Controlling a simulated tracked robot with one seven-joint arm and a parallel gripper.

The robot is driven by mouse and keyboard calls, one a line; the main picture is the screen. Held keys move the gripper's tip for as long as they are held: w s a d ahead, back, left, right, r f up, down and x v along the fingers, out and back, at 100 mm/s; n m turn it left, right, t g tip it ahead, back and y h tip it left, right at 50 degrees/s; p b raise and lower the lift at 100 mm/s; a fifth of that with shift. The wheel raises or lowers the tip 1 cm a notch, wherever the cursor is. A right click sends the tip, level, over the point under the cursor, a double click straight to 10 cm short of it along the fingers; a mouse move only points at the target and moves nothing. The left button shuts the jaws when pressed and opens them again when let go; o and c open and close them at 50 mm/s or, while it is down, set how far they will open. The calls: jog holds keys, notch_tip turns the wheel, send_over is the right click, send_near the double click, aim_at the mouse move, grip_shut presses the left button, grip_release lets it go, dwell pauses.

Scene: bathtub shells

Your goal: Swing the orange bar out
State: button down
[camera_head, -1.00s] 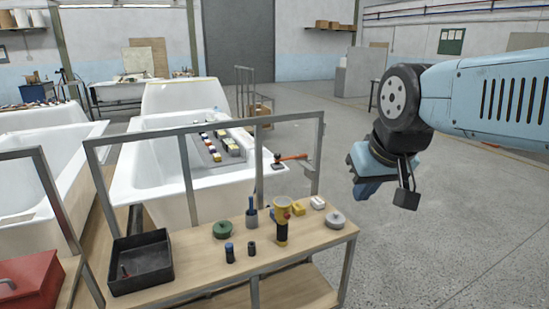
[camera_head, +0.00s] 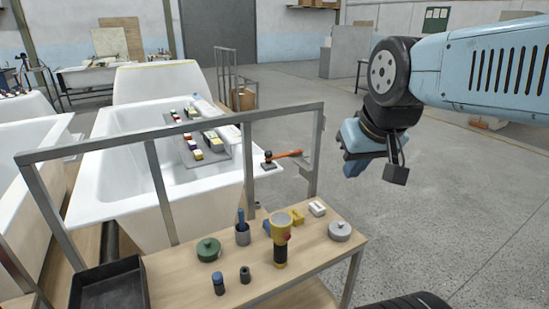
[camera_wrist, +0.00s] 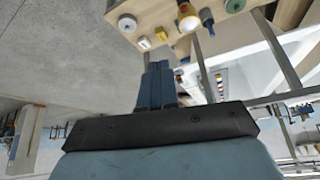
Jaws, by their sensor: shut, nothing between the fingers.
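The orange bar (camera_head: 287,154) lies roughly level at the tub's right end, beside the right post of the grey metal frame. A dark block (camera_head: 268,160) is at its left end. Its right end is close to a grey bracket (camera_head: 302,165) on the post; I cannot tell how they join. My gripper (camera_head: 352,170) hangs in the air to the right of the bar, apart from it. In the wrist view its fingers (camera_wrist: 157,82) are together and empty. I cannot make out the bar in the wrist view.
A white tub (camera_head: 115,165) stands behind. Open floor (camera_head: 450,200) lies to the right.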

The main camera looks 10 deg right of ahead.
jog(key=w+a+f+m, duration=0.15)
jog(key=w+f, duration=0.35)
jog(key=w, duration=0.8)
jog(key=w+f+m, duration=0.2)
jog(key=w+f, duration=0.2)
jog(key=w, duration=1)
jog(key=w+d+f+m+t+y, duration=0.2)
jog(key=w+f+m, duration=0.3)
jog(key=w+f, duration=0.4)
jog(key=w+d+f+m+t+y, duration=0.1)
jog(key=w+d+f+m+t, duration=0.2)
jog(key=w, duration=1.2)
notch_tip(320, 180, down, 6)
jog(key=m, duration=0.3)
jog(key=shift+d+t+y, duration=0.3)
jog(key=shift+t+y, duration=0.1)
jog(key=shift+w, duration=0.15)
